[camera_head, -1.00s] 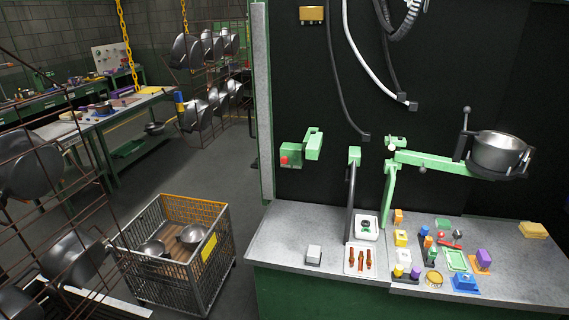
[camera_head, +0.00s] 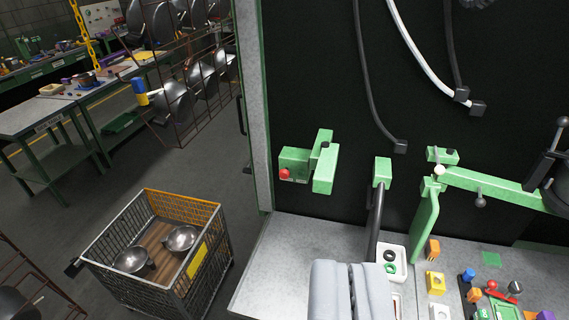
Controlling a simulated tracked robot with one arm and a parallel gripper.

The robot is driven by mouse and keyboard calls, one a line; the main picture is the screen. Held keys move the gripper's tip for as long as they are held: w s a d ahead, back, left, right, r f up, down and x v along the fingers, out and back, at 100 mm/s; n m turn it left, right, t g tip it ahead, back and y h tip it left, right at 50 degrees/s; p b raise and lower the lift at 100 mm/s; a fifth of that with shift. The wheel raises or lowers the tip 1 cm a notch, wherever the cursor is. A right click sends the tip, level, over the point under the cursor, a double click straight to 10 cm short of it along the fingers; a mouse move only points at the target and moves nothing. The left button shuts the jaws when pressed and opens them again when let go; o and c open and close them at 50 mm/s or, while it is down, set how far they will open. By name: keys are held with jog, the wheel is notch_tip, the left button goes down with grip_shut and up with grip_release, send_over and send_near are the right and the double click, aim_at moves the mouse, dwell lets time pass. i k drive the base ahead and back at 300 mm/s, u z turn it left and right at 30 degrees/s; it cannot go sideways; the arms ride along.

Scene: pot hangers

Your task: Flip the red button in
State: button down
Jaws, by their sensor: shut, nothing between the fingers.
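The red button (camera_head: 285,174) is a small round knob on the left face of a green box (camera_head: 296,163) fixed to the black wall panel. A raised green bracket (camera_head: 325,162) stands just right of it. My gripper (camera_head: 350,266) shows at the bottom centre as two grey fingers side by side, shut and empty. In the picture it is below and to the right of the red button, clearly apart from it, over the grey worktop (camera_head: 290,250).
A green lever arm (camera_head: 500,187) and a dark upright post (camera_head: 375,215) stand to the right. Cables (camera_head: 375,100) hang above. Small coloured parts lie on the worktop at right. A wire cart (camera_head: 150,255) with metal bowls stands on the floor at left.

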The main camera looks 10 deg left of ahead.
aim_at(283, 173)
jog(key=i, duration=1.25)
jog(key=z, duration=0.2)
